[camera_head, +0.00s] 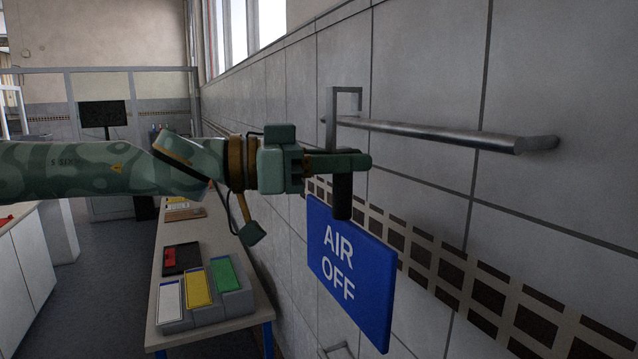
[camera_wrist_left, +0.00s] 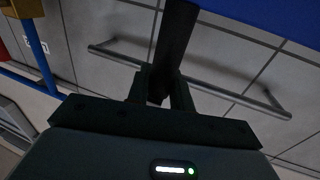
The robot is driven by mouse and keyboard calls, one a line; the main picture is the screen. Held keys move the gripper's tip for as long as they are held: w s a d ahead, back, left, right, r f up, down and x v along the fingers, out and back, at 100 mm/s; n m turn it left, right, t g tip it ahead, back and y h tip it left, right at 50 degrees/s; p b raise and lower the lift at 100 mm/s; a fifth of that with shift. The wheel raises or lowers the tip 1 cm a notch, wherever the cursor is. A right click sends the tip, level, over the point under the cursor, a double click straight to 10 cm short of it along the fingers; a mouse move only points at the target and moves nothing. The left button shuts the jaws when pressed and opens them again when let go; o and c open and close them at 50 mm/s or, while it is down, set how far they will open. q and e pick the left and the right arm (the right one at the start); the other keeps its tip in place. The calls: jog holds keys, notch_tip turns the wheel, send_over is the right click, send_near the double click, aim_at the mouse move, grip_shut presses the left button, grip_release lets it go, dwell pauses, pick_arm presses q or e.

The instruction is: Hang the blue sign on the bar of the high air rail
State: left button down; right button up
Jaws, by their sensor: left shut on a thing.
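The blue sign (camera_head: 352,268), lettered "AIR OFF", hangs below my left gripper (camera_head: 345,164) in the head view. The gripper is shut on the sign's dark upright grip (camera_head: 342,196). A grey square hook (camera_head: 331,108) rises above the gripper, its short tip turned down on the right. The metal bar (camera_head: 430,131) of the high rail runs along the tiled wall. The hook's tip appears just above the bar's left part; I cannot tell whether they touch. In the left wrist view, the bar (camera_wrist_left: 225,90) passes behind the grip, and the sign (camera_wrist_left: 265,14) shows at the top.
A long table (camera_head: 190,236) stands along the wall below, with a grey stand (camera_head: 238,298) holding white, yellow and green plates. A dark tray (camera_head: 183,258) lies behind it. A white cabinet (camera_head: 30,262) is at the left. A screen (camera_head: 103,114) stands farther back.

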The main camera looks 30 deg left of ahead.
pick_arm(q)
jog(key=shift+w+d+f, duration=0.1)
jog(key=shift+w+d, duration=0.05)
jog(key=shift+w, duration=0.05)
jog(key=shift+w+f+b, duration=0.1)
jog(key=shift+w+b, duration=0.1)
jog(key=shift+b, duration=0.15)
jog(key=w+d+f+b, duration=0.2)
jog(key=w+d+b, duration=0.2)
jog(key=w+b, duration=0.2)
jog(key=shift+w+d+f, duration=0.3)
jog(key=shift+f, duration=0.05)
pick_arm(e)
notch_tip(320, 180, down, 7)
jog(key=shift+s+a, duration=0.15)
jog(key=shift+a, duration=0.2)
